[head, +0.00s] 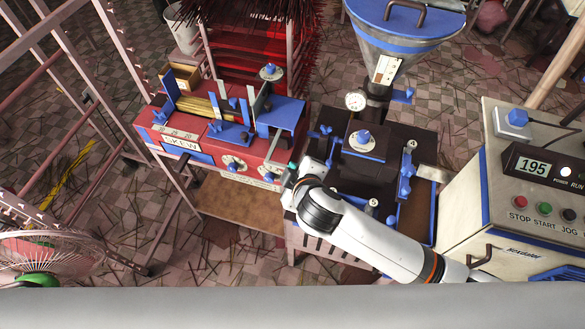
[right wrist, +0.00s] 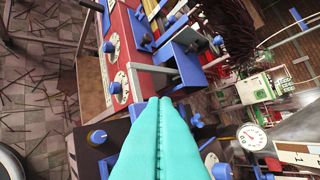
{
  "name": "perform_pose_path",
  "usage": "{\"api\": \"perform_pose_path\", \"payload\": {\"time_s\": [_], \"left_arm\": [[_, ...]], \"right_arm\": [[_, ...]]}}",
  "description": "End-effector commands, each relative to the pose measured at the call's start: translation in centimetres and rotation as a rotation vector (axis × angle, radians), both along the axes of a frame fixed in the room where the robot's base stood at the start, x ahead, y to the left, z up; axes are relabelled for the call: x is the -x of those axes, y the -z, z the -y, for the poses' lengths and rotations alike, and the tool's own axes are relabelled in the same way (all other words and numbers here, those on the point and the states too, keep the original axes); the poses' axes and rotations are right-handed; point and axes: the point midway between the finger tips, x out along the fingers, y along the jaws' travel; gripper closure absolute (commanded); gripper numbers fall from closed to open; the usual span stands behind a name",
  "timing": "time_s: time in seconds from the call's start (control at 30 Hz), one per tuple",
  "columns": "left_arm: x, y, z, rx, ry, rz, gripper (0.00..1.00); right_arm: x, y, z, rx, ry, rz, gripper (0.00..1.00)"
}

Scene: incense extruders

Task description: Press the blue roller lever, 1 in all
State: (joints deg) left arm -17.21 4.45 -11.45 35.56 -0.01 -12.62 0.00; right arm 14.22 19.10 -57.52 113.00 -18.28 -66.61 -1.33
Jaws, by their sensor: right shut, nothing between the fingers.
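My right gripper (head: 291,168) is shut and empty, at the right front corner of the red machine (head: 190,140). Its teal fingers (right wrist: 160,108) lie together in the right wrist view, tips in front of a blue-sided box part (right wrist: 182,65) of that machine. I cannot tell whether they touch anything. Several blue levers and knobs show, and I cannot tell for certain which is the blue roller lever. Blue pieces (head: 232,130) stand on the red machine's top. An upright blue lever (head: 405,170) stands on the black machine (head: 335,150) to the right. My left gripper is not in view.
Dials with blue knobs (head: 235,165) line the red machine's front. A hopper (head: 400,30) and a gauge (head: 355,100) rise above the black machine. A control cabinet (head: 480,190) stands at right, a fan (head: 45,255) at lower left. Sticks litter the tiled floor.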

Motion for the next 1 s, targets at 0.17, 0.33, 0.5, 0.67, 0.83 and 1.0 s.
{"api": "perform_pose_path", "payload": {"time_s": [0.17, 0.33, 0.5, 0.67, 0.83, 1.0], "left_arm": [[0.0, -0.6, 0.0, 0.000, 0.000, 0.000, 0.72], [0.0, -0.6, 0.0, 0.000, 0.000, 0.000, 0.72], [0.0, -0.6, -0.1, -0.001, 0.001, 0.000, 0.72], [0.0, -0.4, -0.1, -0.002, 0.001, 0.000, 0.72], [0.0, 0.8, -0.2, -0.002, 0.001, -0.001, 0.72], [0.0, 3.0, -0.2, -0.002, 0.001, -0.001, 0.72]], "right_arm": [[0.4, -3.0, -1.0, 0.037, -0.057, 0.072, 1.00], [0.5, -3.4, -1.2, 0.043, -0.067, 0.084, 1.00], [0.5, -3.3, -1.2, 0.043, -0.067, 0.082, 1.00], [0.5, -3.1, -1.1, 0.042, -0.066, 0.082, 1.00], [0.2, -2.0, -1.1, 0.043, -0.065, 0.082, 1.00], [-0.2, -0.2, -0.9, 0.043, -0.065, 0.082, 1.00]]}}
